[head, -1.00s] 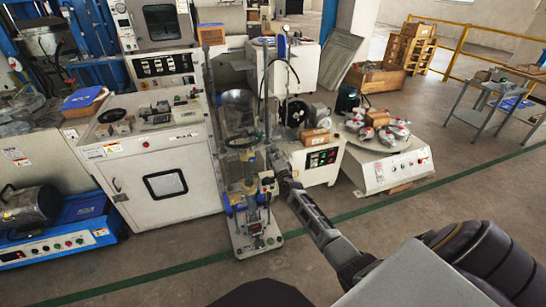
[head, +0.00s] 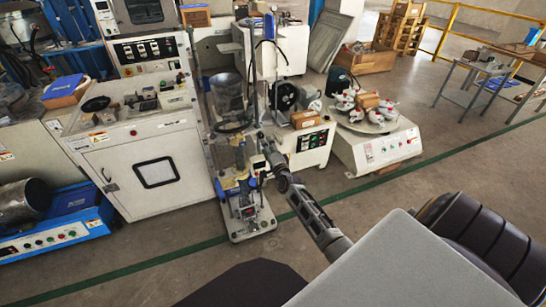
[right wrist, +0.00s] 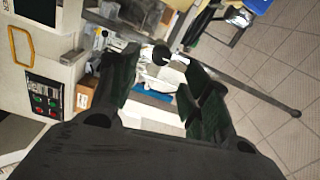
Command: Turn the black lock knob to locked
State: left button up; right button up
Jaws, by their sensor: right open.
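A small black round knob (right wrist: 162,55) shows between my fingertips in the right wrist view. It looks like the lock knob, but I cannot read its setting. I cannot make it out in the head view. It appears to belong to the tall testing stand (head: 240,185), which has a glass cylinder and a blue-and-white base. My right gripper (head: 268,150) reaches the stand's right side. In the right wrist view my right gripper (right wrist: 158,70) is open, with a dark finger on either side of the knob. I cannot tell whether they touch it. My left gripper is out of view.
A thin metal rod (right wrist: 250,90) with a ball end runs close by my right fingers. A white cabinet (head: 150,165) stands left of the stand; a white control box (head: 308,145) and a round-table machine (head: 378,145) stand right. The floor in front is clear.

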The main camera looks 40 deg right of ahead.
jog(key=v, duration=0.6)
dwell(0.3)
dwell(0.5)
